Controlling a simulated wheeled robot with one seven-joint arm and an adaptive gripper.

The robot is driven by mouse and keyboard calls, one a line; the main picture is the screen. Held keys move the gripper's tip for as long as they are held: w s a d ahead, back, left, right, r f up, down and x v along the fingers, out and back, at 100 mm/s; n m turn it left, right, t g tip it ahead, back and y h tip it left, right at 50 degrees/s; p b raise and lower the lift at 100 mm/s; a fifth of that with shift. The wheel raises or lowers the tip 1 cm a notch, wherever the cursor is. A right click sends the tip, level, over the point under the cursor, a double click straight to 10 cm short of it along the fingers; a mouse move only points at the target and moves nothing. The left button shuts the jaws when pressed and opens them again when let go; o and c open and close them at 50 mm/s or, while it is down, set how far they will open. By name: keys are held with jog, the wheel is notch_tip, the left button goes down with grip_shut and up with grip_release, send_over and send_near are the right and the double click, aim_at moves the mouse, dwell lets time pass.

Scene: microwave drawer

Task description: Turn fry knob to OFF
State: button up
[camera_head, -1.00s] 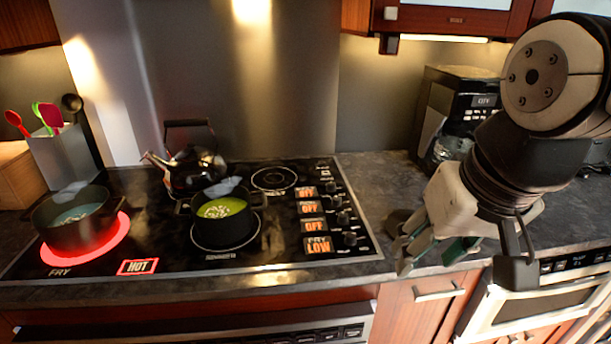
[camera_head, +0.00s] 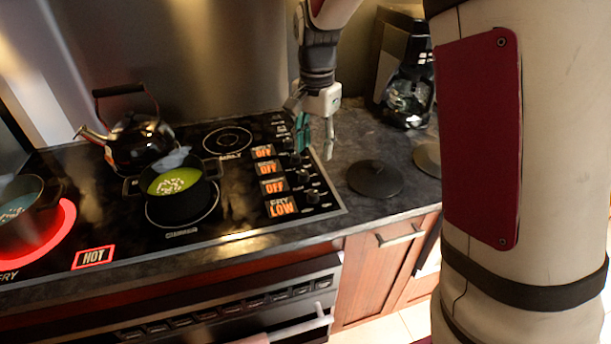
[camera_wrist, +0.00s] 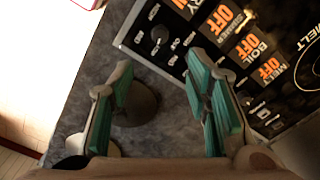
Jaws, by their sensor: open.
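The fry knob (camera_head: 312,196) is the front one in a column of black knobs at the right edge of the cooktop, beside the orange display (camera_head: 281,206) reading FRY LOW. In the wrist view the dark fry knob (camera_wrist: 159,32) sits just beyond the gap between my fingertips, towards the top. My gripper (camera_head: 317,148) is open and empty, pointing down above the back part of the knob column. In the wrist view my gripper (camera_wrist: 162,72) has its green-padded fingers apart, touching no knob. The right finger covers part of the panel. The other displays read OFF.
A pot with green soup (camera_head: 180,188) stands left of the displays, a kettle (camera_head: 138,140) behind it. Another pot (camera_head: 22,205) stands over a glowing red burner by a HOT sign (camera_head: 93,257). A dark lid (camera_head: 375,178) lies on the counter; a coffee machine (camera_head: 407,85) stands behind.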

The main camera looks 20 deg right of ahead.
aim_at(314, 192)
notch_tip(314, 192, down, 14)
jog(key=shift+r+p, duration=0.1)
jog(key=shift+p, duration=0.35)
grip_shut()
